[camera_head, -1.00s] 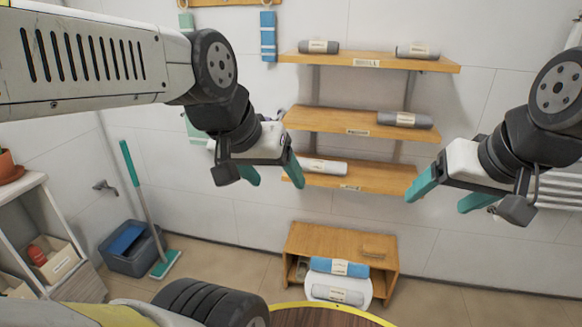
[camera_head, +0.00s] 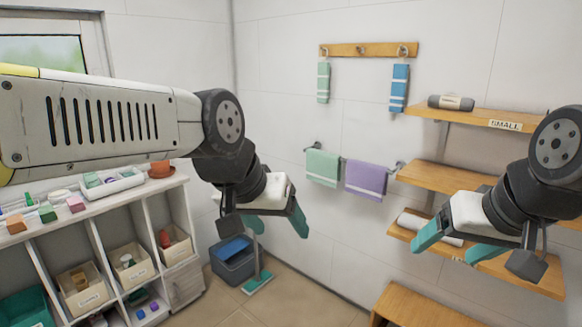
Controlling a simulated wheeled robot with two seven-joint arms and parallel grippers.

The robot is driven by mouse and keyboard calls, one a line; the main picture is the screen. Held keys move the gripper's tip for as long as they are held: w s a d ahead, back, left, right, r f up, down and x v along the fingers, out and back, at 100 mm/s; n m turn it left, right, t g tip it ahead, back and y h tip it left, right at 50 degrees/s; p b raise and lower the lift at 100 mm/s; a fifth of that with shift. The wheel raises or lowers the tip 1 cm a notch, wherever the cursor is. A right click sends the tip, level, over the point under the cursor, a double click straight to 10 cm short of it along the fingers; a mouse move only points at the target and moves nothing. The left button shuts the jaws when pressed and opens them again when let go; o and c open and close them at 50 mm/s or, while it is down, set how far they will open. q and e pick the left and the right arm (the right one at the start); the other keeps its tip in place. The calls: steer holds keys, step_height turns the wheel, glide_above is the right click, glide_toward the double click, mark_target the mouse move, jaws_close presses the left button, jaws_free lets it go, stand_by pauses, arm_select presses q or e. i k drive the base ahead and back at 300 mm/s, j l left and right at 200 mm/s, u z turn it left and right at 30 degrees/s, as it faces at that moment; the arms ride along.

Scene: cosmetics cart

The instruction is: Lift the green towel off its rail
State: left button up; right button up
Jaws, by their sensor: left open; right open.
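The green towel (camera_head: 322,168) hangs over the left part of a wall rail (camera_head: 396,169), beside a purple towel (camera_head: 365,180). A smaller green cloth (camera_head: 323,83) hangs higher up, from a hook board. My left gripper (camera_head: 279,228) is open and empty, below and left of the green towel in the picture and apart from it. My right gripper (camera_head: 456,246) is open and empty at the right, in front of the lower wall shelves.
Wooden wall shelves (camera_head: 430,175) with rolled towels stand at the right, a low wooden unit (camera_head: 425,305) below them. A white shelf unit (camera_head: 105,230) with boxes fills the left.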

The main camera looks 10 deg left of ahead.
mark_target(323, 167)
steer(key=u, duration=0.25)
steer(key=i+j, duration=0.2)
steer(key=j, duration=0.15)
steer(key=i+j, duration=0.15)
steer(key=j, duration=0.2)
steer(key=i+j, duration=0.2)
steer(key=i, duration=0.15)
steer(key=i+j, duration=0.2)
steer(key=i, duration=0.15)
steer(key=i+j, duration=0.15)
steer(key=i, duration=0.2)
steer(key=i+l, duration=0.2)
steer(key=i, duration=0.2)
steer(key=i+l, duration=0.2)
steer(key=i, duration=0.2)
